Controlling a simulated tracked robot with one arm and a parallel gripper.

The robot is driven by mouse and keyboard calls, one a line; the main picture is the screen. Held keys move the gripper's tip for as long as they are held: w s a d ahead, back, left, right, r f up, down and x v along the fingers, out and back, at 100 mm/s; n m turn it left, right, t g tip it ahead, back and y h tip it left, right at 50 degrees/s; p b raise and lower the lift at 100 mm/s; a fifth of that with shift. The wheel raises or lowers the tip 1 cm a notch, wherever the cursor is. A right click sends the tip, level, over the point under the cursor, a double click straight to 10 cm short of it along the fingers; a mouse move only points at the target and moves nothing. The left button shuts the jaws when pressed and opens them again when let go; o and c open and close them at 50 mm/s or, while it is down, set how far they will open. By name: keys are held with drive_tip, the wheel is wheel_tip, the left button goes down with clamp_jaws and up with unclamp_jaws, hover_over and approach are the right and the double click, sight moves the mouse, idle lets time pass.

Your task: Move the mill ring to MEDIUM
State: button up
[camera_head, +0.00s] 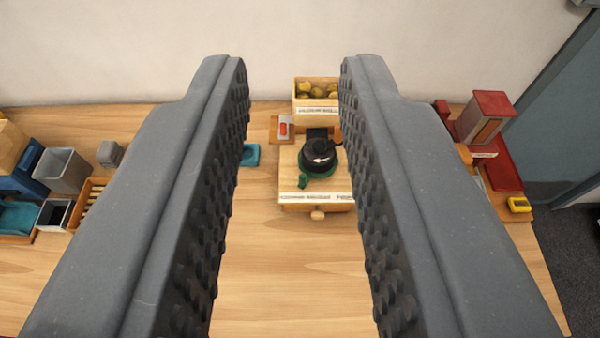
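My gripper (293,75) is open and empty, its two grey fingers with studded inner pads reaching forward over the table. Between the fingers, farther off, stands the mill, a light wooden box with a small round knob on its front. On top of it sits the green mill ring (318,171) with a tab pointing to the front left. A black round cap with a white arrow mark sits over the ring. Label strips run along the box's front edge; their words are too small to read surely. The right finger hides the box's right side.
A wooden bin (302,105) of chestnut-like pieces stands behind the mill. A small board with a red switch (284,129) is at its back left. Grey and blue containers (62,170) stand at left, a red box (486,117) at right. The front table is clear.

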drive_tip(key=w+f+n+g+y+p, duration=0.1)
drive_tip(key=w+f+g+p, duration=0.15)
drive_tip(key=w, duration=0.35)
drive_tip(key=w+f+n+g+p, duration=0.1)
drive_tip(key=w+g+p, duration=0.15)
drive_tip(key=w, duration=0.45)
drive_tip(key=n+g+h+p, duration=0.1)
drive_tip(key=n+g+p, duration=0.3)
drive_tip(key=g+p, duration=0.75)
hover_over(303, 175)
drive_tip(key=p, duration=0.1)
wheel_tip(303, 175, down, 27)
drive_tip(key=t, duration=0.1)
wheel_tip(303, 175, down, 12)
drive_tip(key=shift+f+p, duration=0.25)
drive_tip(key=shift+p, duration=0.65)
